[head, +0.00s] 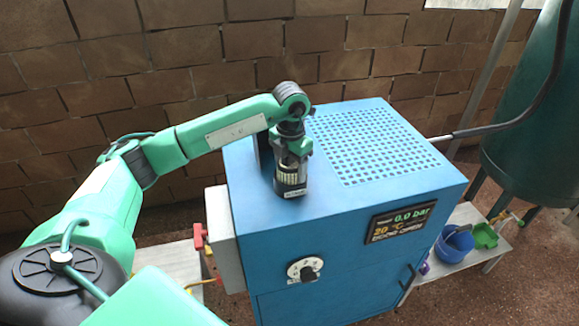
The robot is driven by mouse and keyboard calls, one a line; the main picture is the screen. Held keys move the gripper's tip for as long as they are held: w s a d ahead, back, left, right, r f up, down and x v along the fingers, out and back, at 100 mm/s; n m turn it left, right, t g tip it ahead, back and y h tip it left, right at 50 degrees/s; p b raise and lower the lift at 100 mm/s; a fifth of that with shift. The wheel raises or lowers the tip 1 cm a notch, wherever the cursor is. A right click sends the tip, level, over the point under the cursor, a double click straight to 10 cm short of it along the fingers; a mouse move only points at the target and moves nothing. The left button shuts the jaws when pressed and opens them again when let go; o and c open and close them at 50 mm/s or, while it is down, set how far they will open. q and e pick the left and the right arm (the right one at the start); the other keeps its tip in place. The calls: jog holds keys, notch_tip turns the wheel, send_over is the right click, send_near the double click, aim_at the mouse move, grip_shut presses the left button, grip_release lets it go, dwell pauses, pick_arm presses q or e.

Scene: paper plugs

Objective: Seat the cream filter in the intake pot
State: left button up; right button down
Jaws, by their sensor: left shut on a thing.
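My left gripper (289,160) points down over the left part of the blue cabinet's top. It is shut on the cream filter (288,174), a small ribbed cream cylinder showing between and below the fingers. A short dark pot (290,190) with a small pale label stands on the cabinet top directly beneath; it looks like the intake pot. The filter's lower end meets or enters the pot's mouth; I cannot tell how deep it sits. The fingers hide part of the filter. My right gripper is not in view.
A dark upright piece (263,155) stands behind the gripper. A low bench with blue tubs (455,244) is at right.

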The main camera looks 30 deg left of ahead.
pick_arm(q)
jog(key=shift+s+d+f, duration=0.1)
jog(key=shift+d+f, duration=0.05)
jog(key=shift+f, duration=0.25)
dwell(0.4)
jog(key=shift+r, duration=0.1)
dwell(0.3)
jog(key=o, duration=0.9)
jog(key=shift+o, duration=0.9)
jog(key=shift+d+r, duration=0.15)
jog(key=shift+d, duration=0.05)
jog(key=shift+a, duration=0.3)
jog(key=shift+r, duration=0.15)
